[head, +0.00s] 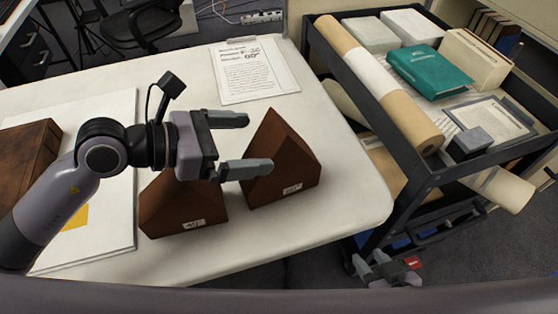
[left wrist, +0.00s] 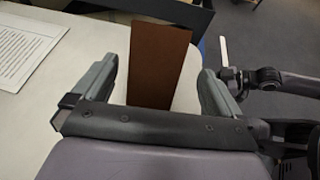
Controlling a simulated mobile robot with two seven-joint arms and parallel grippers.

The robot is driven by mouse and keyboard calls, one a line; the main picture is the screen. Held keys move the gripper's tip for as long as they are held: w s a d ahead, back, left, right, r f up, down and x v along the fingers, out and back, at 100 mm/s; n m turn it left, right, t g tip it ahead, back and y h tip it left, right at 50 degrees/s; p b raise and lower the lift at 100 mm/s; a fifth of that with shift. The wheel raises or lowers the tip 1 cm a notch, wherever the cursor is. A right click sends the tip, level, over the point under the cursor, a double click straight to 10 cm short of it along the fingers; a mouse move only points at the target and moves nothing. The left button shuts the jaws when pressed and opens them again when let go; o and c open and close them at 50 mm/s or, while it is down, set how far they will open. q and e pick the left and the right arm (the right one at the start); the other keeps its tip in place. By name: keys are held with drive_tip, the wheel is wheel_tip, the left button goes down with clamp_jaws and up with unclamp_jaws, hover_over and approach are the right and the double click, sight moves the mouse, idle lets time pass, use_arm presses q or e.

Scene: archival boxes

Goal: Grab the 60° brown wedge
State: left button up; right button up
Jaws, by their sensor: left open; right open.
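The 60° brown wedge (head: 290,165) stands on the white table, its label on the front edge partly readable. A second brown wedge (head: 180,210), labelled 45°, stands to its left, partly hidden behind my left gripper and arm. My left gripper (head: 258,143) is open and empty, pointing right, with its nearer finger overlapping the 60° wedge's left side in the head view. In the left wrist view a brown wedge face (left wrist: 155,60) shows between the open fingers, beyond the palm. My right gripper (head: 388,272) is open and low, off the table's front right edge.
A printed sheet (head: 253,72) lies on the table (head: 345,200) behind the wedges. A brown box (head: 25,150) and a white board (head: 120,190) are at the left. A dark cart (head: 400,160) with a rolled tube (head: 410,115), boxes and a teal book (head: 430,66) stands at the right.

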sight(266, 140)
use_arm(q)
drive_tip(key=shift+x, duration=3.45)
drive_tip(key=shift+w+a, duration=0.1)
drive_tip(key=shift+w, duration=0.05)
drive_tip(key=c, duration=1.3)
